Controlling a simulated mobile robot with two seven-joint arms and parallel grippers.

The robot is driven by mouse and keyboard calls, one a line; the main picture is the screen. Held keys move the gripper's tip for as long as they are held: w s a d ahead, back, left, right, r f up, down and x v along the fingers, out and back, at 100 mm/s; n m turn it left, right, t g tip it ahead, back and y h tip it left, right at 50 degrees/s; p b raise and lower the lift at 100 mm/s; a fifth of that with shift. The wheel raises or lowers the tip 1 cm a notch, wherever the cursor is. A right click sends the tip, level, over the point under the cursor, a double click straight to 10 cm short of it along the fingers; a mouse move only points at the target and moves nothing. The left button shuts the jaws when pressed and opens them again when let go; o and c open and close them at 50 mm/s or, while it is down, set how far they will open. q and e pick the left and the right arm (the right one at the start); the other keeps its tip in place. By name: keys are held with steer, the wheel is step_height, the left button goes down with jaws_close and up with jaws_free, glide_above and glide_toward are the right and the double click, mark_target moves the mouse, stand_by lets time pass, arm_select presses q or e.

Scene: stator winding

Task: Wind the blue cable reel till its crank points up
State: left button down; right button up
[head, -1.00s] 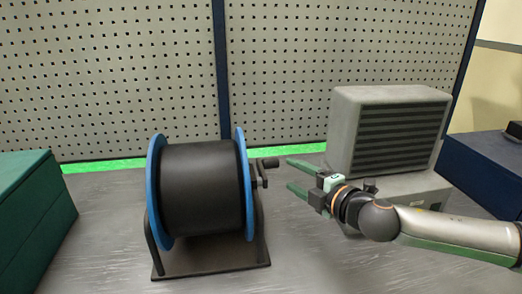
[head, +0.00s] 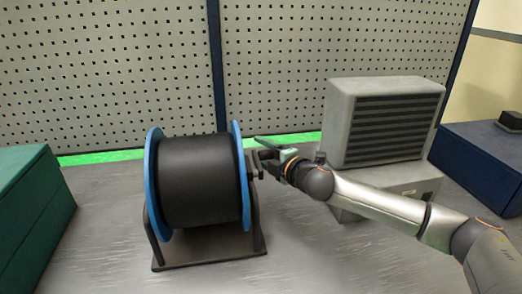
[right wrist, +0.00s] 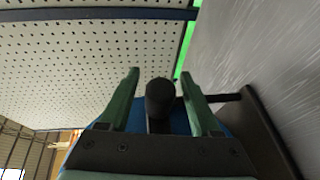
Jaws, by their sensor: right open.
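The blue cable reel (head: 195,183) stands on its dark base plate on the workbench, with blue side flanges and a black drum. Its crank is on the right side, mostly behind my gripper in the head view. In the right wrist view the crank's dark knob (right wrist: 160,98) is between the two green fingers of my right gripper (right wrist: 162,88). The fingers are open, with a gap on each side of the knob. In the head view my right gripper (head: 262,147) is at the reel's right side. My left gripper is not in view.
A grey vented box (head: 385,125) stands right of the reel, behind my right arm. A green box (head: 35,205) is at the left and a dark blue box (head: 485,160) at the right. A perforated panel (head: 110,70) closes the back. The bench front is clear.

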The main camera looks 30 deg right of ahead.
steer(key=shift+w, duration=0.3)
jaws_close()
stand_by(0.5)
stand_by(0.9)
